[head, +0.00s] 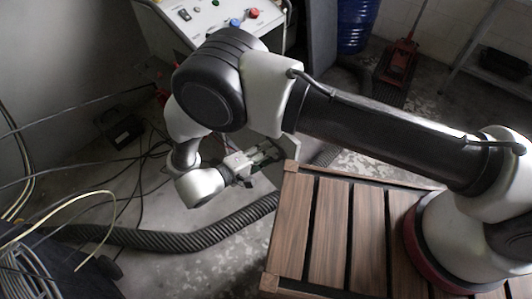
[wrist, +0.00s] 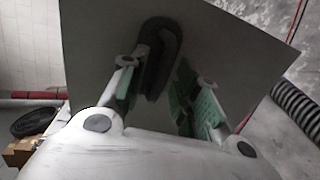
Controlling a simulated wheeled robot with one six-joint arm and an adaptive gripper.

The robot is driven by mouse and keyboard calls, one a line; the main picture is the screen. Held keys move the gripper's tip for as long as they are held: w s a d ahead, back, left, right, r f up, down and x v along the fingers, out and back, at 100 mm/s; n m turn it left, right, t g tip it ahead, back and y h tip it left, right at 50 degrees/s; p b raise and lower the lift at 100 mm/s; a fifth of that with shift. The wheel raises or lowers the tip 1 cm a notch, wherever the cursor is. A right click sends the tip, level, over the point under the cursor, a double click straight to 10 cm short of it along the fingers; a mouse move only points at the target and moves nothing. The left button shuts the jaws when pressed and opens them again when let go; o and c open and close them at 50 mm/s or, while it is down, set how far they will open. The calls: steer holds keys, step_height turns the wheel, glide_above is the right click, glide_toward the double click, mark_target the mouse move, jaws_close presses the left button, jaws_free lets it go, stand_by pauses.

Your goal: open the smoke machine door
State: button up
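The smoke machine (head: 215,22) is a pale cabinet at the top of the head view, with coloured knobs on its sloped panel. My gripper (head: 268,152) is low in front of it, beside a grey panel edge. In the wrist view, a flat grey door panel (wrist: 225,45) fills the middle and bears a black curved handle (wrist: 160,42). My gripper also shows there (wrist: 165,88), its green-padded fingers apart, one to each side of the handle's lower part. I cannot tell whether either finger touches the handle. The door's hinge side is hidden.
A slatted wooden platform (head: 335,225) lies under my arm at the right. A ribbed black hose (head: 190,240) and loose cables cross the floor at the left. A blue drum (head: 356,25) and a red jack (head: 398,62) stand at the back.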

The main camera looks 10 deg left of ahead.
steer(key=v, duration=1.1)
steer(key=shift+s+a, duration=0.15)
steer(key=shift+a, duration=0.1)
